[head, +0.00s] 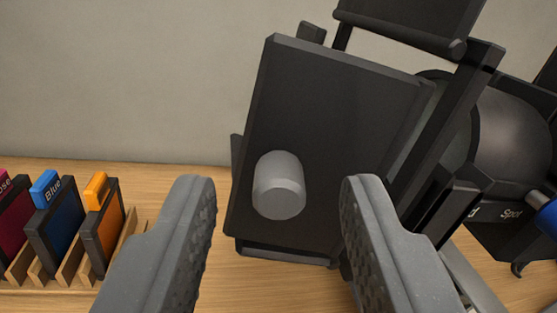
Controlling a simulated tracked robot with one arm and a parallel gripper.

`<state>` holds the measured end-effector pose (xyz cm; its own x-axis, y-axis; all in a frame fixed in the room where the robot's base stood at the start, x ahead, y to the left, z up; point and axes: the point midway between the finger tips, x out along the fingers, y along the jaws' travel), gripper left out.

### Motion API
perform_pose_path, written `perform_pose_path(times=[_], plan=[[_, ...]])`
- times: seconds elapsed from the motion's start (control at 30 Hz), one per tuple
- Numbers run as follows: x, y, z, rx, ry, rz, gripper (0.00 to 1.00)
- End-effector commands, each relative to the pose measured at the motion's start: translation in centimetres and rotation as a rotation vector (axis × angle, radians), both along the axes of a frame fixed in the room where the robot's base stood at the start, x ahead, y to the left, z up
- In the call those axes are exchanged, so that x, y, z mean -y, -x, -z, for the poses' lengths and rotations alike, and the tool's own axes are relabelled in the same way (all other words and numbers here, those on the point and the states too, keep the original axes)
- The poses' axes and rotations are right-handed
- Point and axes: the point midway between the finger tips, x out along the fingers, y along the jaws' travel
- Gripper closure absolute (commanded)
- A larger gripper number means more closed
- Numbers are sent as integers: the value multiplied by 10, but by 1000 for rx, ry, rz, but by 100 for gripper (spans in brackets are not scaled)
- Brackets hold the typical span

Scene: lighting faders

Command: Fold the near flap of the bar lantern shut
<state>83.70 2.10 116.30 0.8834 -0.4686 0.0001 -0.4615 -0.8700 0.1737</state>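A large black flap (335,110) fills the middle of the view, tilted, with a short grey cylindrical knob (279,186) standing out of its face. It appears to be the near flap of the bar lantern; it stands out at an angle from the black frame (450,125) on its right. Another black flap (410,22) stands out above it. My gripper (278,182) is open, one finger on each side of the knob in the picture. Both fingers look clear of the knob, with gaps left and right. How far the fingertips are from the flap in depth I cannot tell.
A rounded black lantern body (510,135) with a "Spot" label and a blue knob (548,216) stands at the right. Several coloured filter frames, including a blue one (57,222) and an orange one (104,228), stand in a wooden rack at the left. A plain wall lies behind.

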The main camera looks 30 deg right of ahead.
Motion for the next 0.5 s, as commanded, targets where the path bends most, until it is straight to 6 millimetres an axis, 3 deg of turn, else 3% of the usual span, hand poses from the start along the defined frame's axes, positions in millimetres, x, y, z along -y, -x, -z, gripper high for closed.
perform_pose_path(times=[0.37,0.4,0.5], plan=[[3,-5,0,-1,-1,-1,62],[3,-5,0,-1,-1,-1,65],[3,-5,0,-1,-1,-1,93]])
